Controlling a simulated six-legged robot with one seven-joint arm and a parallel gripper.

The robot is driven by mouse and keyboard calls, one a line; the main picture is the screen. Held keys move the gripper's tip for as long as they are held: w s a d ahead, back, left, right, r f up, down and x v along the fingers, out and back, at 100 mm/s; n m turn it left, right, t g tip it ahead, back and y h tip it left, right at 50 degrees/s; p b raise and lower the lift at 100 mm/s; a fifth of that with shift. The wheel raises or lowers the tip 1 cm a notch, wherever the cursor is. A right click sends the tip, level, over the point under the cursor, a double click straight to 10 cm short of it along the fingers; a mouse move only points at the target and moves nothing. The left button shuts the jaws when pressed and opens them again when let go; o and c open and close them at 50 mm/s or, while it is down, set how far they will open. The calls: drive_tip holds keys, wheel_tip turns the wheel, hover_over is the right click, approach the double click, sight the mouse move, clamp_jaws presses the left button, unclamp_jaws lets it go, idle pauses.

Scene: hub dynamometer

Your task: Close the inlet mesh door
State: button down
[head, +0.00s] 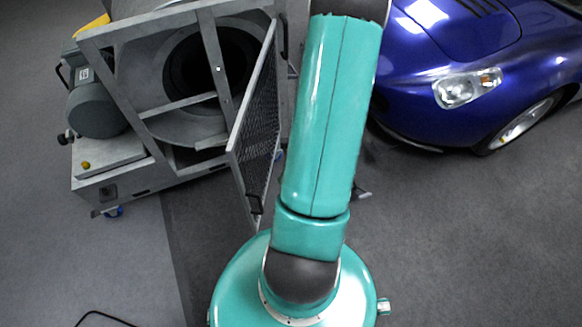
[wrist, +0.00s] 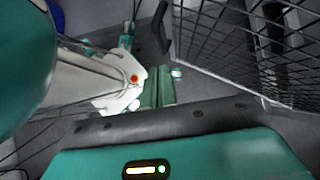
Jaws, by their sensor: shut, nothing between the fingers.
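The inlet mesh door (head: 258,130) stands swung open from the right side of the grey machine's front frame, angled out toward me. Its black handle (head: 255,204) is low near its free edge. In the wrist view, the mesh (wrist: 245,45) fills the upper right, and a dark handle (wrist: 160,30) shows at top centre. My gripper (wrist: 158,72) is shut and empty, its green fingers below that handle in the picture. I see no clear contact with the door. In the head view my gripper is out of sight; my teal arm crosses just right of the door.
The machine's frame (head: 207,50) surrounds a round dark inlet (head: 205,68); a grey motor (head: 96,104) sits at its left. A blue car (head: 450,60) stands at the right, close to my arm. Floor at lower right is clear. A black cable lies lower left.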

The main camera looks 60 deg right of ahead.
drive_tip(key=w+a+f, duration=0.3)
drive_tip(key=a, duration=0.2)
drive_tip(key=shift+w, duration=0.2)
idle(0.3)
